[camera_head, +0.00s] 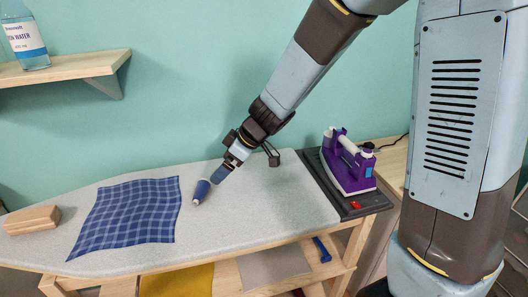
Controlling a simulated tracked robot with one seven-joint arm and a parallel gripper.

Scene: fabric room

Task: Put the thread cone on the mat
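The thread cone (202,190) looks dark blue with a pale tip and is on or just above the grey ironing board, right of the plaid cloth. My gripper (221,173) reaches down from the upper right, with its fingertip end right beside the cone. I cannot tell whether they touch or whether the fingers are open. No thing is clearly marked as the mat. A yellow flat piece (178,281) and a beige flat piece (272,267) lie on the shelf under the board, partly hidden by its edge.
The ironing board (285,205) carries a blue plaid cloth (130,215) and a wooden block (32,219). A purple iron (348,163) stands on a dark pad (318,170) at right. A blue-handled item (322,249) lies below. A bottle (28,45) stands on the wall shelf (70,70).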

